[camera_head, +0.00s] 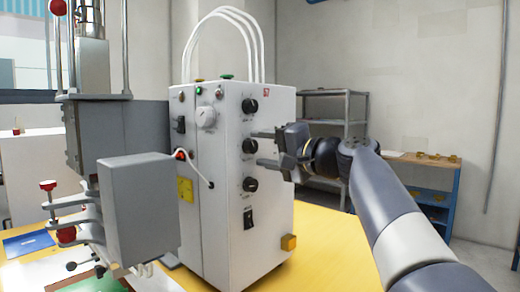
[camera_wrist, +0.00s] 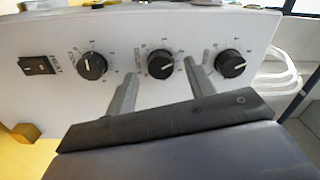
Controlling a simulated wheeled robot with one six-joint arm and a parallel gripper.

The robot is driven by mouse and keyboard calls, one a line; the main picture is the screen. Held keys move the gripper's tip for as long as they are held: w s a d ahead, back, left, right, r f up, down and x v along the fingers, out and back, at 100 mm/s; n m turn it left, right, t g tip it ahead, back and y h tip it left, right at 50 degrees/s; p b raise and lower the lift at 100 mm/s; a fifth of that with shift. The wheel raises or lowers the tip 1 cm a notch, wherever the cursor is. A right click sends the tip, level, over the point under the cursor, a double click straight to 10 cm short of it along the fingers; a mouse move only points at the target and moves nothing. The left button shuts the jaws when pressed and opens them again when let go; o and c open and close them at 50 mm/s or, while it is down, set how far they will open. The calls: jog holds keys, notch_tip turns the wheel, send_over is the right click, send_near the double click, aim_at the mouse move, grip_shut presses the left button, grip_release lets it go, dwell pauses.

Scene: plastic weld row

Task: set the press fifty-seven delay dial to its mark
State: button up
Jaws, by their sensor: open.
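A white control box (camera_head: 225,190) with a small red label reading 57 stands on the yellow table. Its right face carries an upper dial (camera_head: 250,105), a middle dial (camera_head: 250,144) and a lower dial (camera_head: 250,184), all black with white pointer lines. In the wrist view the left dial (camera_wrist: 92,65) points about upward; the middle dial (camera_wrist: 160,64) and right dial (camera_wrist: 230,63) point to the right.
A black rocker switch (camera_head: 248,218) and an orange block (camera_head: 288,242) are below the dials. White cables (camera_head: 228,12) arch above the box. A grey press (camera_head: 140,210) stands left. A shelf (camera_head: 335,105) and a blue-sided bench (camera_head: 440,180) stand behind.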

jog(key=v, duration=0.9)
jog(key=shift+s, duration=0.15)
jog(key=x, duration=1)
jog(key=shift+w+a, duration=0.25)
jog(key=shift+w, duration=0.05)
jog(key=shift+s+d, duration=0.1)
jog(key=shift+d, duration=0.05)
